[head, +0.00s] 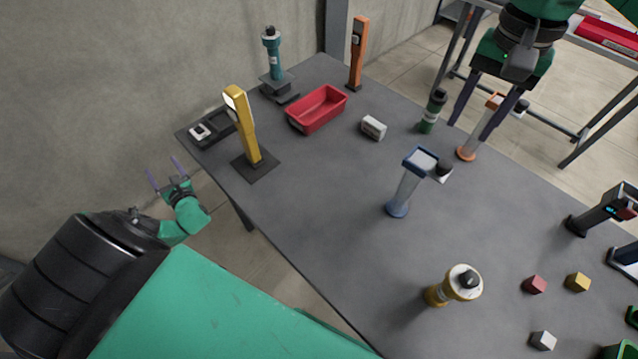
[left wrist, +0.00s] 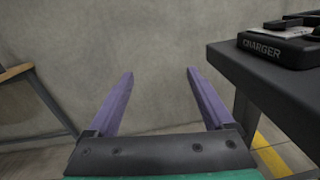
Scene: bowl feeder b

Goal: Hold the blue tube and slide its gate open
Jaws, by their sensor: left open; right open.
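The blue tube (head: 405,192) stands upright near the middle of the table in the head view. It has a blue base, a clear body and a blue-framed top, with a black knob (head: 443,172) at its right side. Whether its gate is open cannot be made out. My left gripper (head: 164,176) is open and empty off the table's left edge, far from the tube; its purple fingers also show in the left wrist view (left wrist: 160,74).
Behind are a red bin (head: 318,108), a white box (head: 373,127), a green bottle (head: 432,112) and a yellow post device (head: 245,130). Small cubes (head: 535,284) lie at right. A charger (left wrist: 280,43) sits near the table edge.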

